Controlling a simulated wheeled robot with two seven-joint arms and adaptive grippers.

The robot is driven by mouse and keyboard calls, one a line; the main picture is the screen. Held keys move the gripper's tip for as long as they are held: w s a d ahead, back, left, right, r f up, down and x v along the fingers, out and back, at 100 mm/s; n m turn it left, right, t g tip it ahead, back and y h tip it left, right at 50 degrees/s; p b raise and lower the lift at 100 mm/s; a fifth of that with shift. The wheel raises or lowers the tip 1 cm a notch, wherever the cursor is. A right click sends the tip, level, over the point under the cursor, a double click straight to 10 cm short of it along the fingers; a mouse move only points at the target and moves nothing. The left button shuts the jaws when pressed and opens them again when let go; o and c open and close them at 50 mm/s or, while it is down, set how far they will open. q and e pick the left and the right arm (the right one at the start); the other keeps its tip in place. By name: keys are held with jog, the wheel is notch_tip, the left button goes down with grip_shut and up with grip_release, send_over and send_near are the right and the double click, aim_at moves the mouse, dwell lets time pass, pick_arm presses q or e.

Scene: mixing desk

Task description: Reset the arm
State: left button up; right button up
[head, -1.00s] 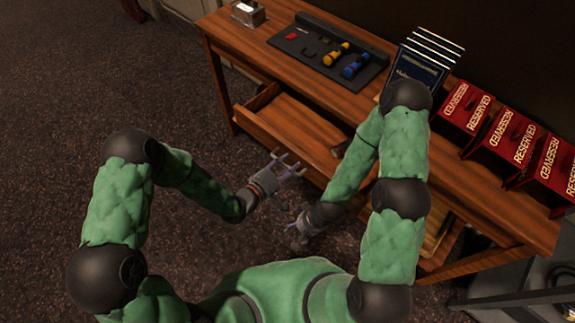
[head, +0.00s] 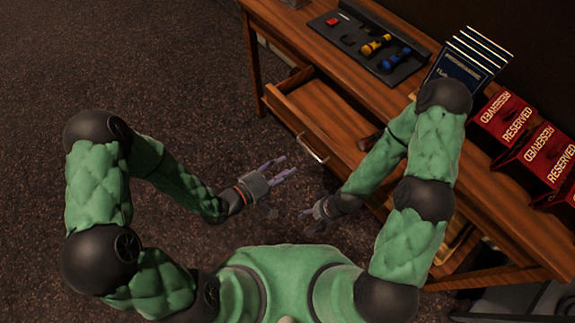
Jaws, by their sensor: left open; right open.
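My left gripper (head: 276,172) is open and empty, held over the dark carpet in front of the desk. My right gripper (head: 308,212) is lower and to its right, also over the carpet and apart from the desk; its fingers are small and partly hard to make out. Both of my green arms are bent, with the elbows out to the sides. The wooden desk (head: 292,38) runs from the top middle to the lower right. Its drawer (head: 284,90) stands pulled out, with a metal handle (head: 312,148) on its front, just beyond my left gripper.
A dark tray (head: 402,68) on the desk holds a yellow flashlight (head: 376,45), a blue flashlight (head: 394,60) and a small red item (head: 333,21). Dark blue booklets (head: 462,65) and red RESERVED signs (head: 503,117) stand further right. The carpet (head: 110,60) at left is clear.

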dwell(0.5)
pick_arm(q)
jog(key=s+a+f+m+g+y, duration=0.1)
jog(key=a+f+m+g+y, duration=0.4)
jog(key=f, duration=0.7)
jog(key=s+a+f+g+y+p, duration=0.1)
jog(key=s+a+f+g+y, duration=0.2)
jog(key=s+f, duration=0.3)
jog(key=s+a+g, duration=0.1)
jog(key=s, duration=0.1)
jog(key=shift+s+a, duration=0.15)
jog(key=shift+s, duration=0.2)
